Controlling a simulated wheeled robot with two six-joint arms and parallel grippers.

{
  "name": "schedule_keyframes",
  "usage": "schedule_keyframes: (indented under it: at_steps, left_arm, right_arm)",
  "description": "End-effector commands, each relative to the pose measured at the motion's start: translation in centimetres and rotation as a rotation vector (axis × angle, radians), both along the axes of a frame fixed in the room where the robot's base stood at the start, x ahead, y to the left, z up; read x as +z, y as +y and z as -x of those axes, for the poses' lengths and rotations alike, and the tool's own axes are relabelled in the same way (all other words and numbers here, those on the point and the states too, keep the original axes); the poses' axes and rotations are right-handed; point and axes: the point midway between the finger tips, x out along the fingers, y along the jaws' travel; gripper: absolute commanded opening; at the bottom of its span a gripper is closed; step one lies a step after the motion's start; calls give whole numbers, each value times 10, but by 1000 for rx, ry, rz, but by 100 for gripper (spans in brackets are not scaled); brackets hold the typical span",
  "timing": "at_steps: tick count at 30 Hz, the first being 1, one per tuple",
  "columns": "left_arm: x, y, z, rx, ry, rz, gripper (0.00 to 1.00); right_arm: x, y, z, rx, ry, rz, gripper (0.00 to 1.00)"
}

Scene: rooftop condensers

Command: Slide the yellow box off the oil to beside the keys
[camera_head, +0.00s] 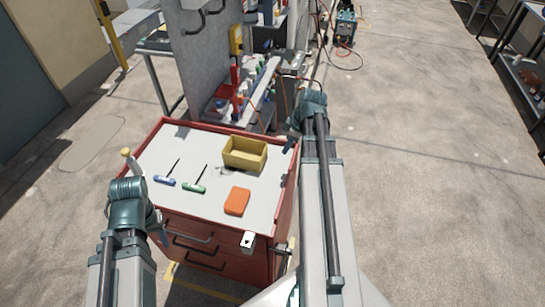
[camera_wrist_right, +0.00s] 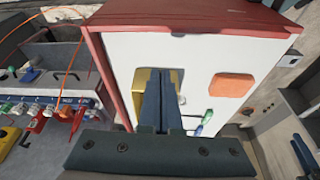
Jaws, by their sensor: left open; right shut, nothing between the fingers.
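The yellow box (camera_head: 245,153) is an open-topped tray on the white top of a red tool cabinet. A small dark patch, seemingly the oil (camera_head: 225,170), shows at its front left edge; the rest is hidden. Two T-handled keys, blue (camera_head: 165,181) and green (camera_head: 194,188), lie left of the box. My right gripper (camera_head: 290,144) is shut and empty, right of the box. In the right wrist view its fingers (camera_wrist_right: 160,90) partly cover the yellow box (camera_wrist_right: 142,84). My left gripper (camera_head: 131,190) is open at the cabinet's left edge; its fingers are not clear.
An orange block (camera_head: 237,201) lies in front of the box, near the cabinet's front edge. A cluttered bench (camera_head: 250,105) stands behind.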

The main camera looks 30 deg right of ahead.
Motion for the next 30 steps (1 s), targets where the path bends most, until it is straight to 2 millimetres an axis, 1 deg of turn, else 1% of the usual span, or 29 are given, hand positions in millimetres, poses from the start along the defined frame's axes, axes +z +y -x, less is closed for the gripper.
schedule_keyframes:
  at_steps: [18,22,23,25,30]
  left_arm:
    - [-83,0,0,1,0,0,50]
    - [-98,0,0,1,0,0,50]
    - [-101,0,0,1,0,0,50]
    - [-95,0,0,1,0,0,50]
    - [-94,0,0,1,0,0,50]
  right_arm:
    - [-83,14,-19,1,1,1,0]
    - [-98,17,-23,0,1,1,0]
    - [-101,17,-24,0,1,1,0]
    - [-95,23,-34,2,0,0,0]
    - [-94,35,-49,1,1,0,0]
